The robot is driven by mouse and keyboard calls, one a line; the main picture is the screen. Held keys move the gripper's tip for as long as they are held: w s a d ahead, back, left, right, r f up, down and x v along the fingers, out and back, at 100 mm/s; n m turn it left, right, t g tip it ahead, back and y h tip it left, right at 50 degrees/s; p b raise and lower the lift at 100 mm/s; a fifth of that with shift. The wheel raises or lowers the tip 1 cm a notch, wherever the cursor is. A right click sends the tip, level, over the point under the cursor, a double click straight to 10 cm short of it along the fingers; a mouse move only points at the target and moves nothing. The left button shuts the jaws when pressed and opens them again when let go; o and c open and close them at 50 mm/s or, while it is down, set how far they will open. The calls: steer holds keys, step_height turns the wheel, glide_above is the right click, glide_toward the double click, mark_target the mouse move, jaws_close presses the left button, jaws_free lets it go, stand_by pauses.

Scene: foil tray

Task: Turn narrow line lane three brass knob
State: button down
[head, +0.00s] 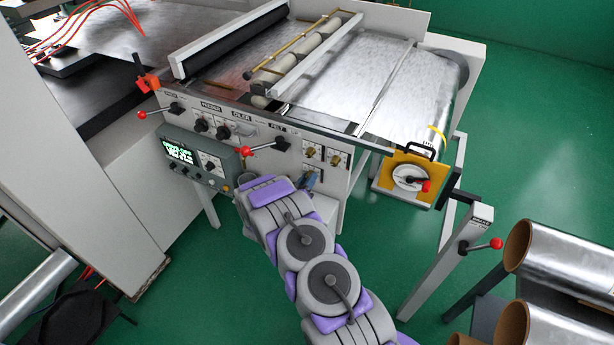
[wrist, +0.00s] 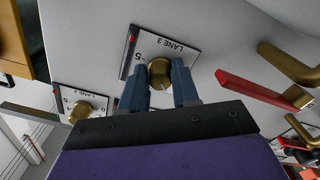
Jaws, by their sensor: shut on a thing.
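The lane three brass knob (wrist: 159,70) sits on a white plate marked LANE 3 (wrist: 180,45) in the wrist view. The two blue fingers of my gripper (wrist: 157,84) are on either side of the knob and shut on it. The plate shows a red mark and part of a number scale. In the head view my gripper (head: 309,180) is at the lower right of the grey control panel (head: 325,185). The lane three knob cannot be made out there behind the gripper.
Another brass knob (wrist: 82,110) is on a neighbouring plate in the wrist view. A red lever (wrist: 258,89) lies to the right. In the head view, a red-ball lever (head: 268,148) and a green-screen box (head: 200,160) are close left of my gripper.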

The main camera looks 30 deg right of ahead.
steer(key=n+p, duration=0.1)
steer(key=n, duration=0.1)
steer(key=n+p, duration=0.1)
steer(key=n, duration=0.2)
steer(key=shift+w+a+r+n+p, duration=0.1)
steer(key=shift+r+n+p, duration=0.1)
steer(key=shift+n+p, duration=0.7)
steer(key=shift+n, duration=1.5)
steer(key=shift+f, duration=0.1)
steer(key=c, duration=1.1)
jaws_free()
steer(key=shift+w+f, duration=0.15)
steer(key=shift+o, duration=1.4)
steer(key=shift+s, duration=0.2)
steer(key=v, duration=1.7)
steer(key=shift+p, duration=0.4)
steer(key=shift+a, duration=0.15)
